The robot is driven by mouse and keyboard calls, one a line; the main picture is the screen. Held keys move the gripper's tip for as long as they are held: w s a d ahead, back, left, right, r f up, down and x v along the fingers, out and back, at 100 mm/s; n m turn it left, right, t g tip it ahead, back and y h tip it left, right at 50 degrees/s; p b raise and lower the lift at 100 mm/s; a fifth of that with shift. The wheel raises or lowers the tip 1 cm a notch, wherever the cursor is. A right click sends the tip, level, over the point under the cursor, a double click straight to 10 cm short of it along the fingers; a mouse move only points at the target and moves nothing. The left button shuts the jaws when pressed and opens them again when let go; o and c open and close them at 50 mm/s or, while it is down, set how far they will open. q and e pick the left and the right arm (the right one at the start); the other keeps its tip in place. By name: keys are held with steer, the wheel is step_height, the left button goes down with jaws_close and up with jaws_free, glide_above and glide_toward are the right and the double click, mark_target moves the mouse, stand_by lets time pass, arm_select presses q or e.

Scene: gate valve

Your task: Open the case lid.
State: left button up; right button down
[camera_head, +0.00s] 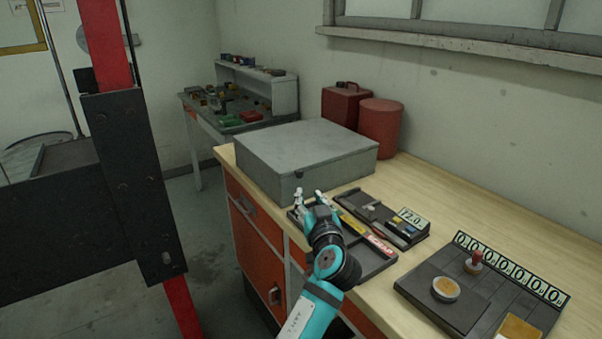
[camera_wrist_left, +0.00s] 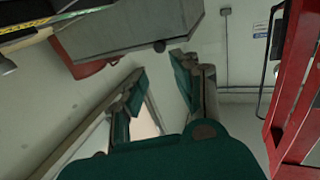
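The grey case (camera_head: 303,148) sits on the wooden workbench with its lid down. A small dark latch (camera_head: 299,174) is on its front side. My left gripper (camera_head: 309,196) is just in front of the case, near the latch, with its fingers apart and nothing between them. In the left wrist view, the case (camera_wrist_left: 125,28) appears upside down at the top, with the latch (camera_wrist_left: 159,46) beyond the gap between the open fingers (camera_wrist_left: 162,84). I cannot tell whether any finger touches the case. My right gripper is not in view.
A dark tray (camera_head: 378,262) with tools lies beneath my left gripper. A dark board (camera_head: 440,300) with number plates is at the right. A red canister (camera_head: 342,105) and red drum (camera_head: 380,125) stand behind the case. A red-and-black frame (camera_head: 130,170) rises at the left.

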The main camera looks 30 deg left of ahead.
mark_target(300, 175)
arm_select(q)
steer(key=p+x, duration=0.2)
steer(key=x, duration=0.9)
steer(key=shift+f, duration=0.1)
jaws_close()
